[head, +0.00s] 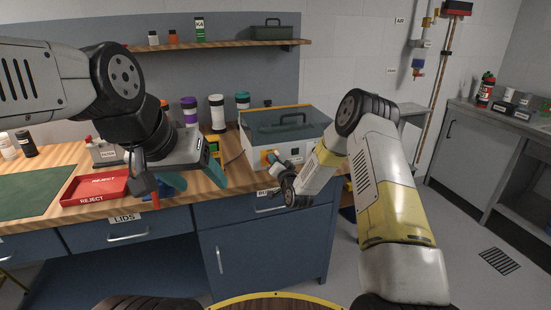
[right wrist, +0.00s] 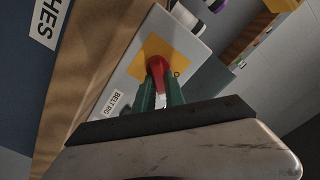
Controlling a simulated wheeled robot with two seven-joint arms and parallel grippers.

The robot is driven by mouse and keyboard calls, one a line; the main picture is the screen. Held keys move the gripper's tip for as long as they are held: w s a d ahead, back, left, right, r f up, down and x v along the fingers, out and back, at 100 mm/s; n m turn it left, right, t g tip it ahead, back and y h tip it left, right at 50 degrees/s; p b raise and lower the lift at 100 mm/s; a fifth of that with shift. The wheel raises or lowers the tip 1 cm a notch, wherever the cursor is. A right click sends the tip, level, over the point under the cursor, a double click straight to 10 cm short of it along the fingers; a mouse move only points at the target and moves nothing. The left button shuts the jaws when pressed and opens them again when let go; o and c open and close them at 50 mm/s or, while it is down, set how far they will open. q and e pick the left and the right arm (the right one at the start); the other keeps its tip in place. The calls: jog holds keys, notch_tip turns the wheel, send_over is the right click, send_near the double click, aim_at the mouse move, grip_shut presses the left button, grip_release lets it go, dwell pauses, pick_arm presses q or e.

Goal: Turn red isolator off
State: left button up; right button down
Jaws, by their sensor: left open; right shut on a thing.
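The red isolator handle (right wrist: 157,66) sits on a yellow plate (right wrist: 178,48) on the pale box labelled BELT RIG, in the right wrist view. My right gripper (right wrist: 160,92) is shut on the handle, one green finger on each side. In the head view the yellow plate (head: 265,158) shows on the front of the box (head: 305,143), and my right gripper (head: 276,162) reaches it. The red handle is too hidden there to read its position. My left gripper (head: 194,180) is open and empty over the bench front, left of the box.
A red REJECT tray (head: 97,187) and a green mat (head: 35,193) lie on the wooden bench to the left. Several capped containers (head: 217,113) stand behind my left gripper. A shelf (head: 215,45) runs above. Grey floor is open at the right.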

jog(key=n, duration=0.4)
jog(key=shift+s+a, duration=0.15)
jog(key=shift+a, duration=0.15)
jog(key=shift+a+n, duration=0.15)
jog(key=shift+n, duration=1.75)
jog(key=c, duration=1.4)
grip_release()
jog(key=shift+r, duration=0.1)
jog(key=shift+s, duration=0.1)
jog(key=v, duration=0.7)
jog(key=shift+s, duration=0.3)
jog(key=shift+r, duration=0.1)
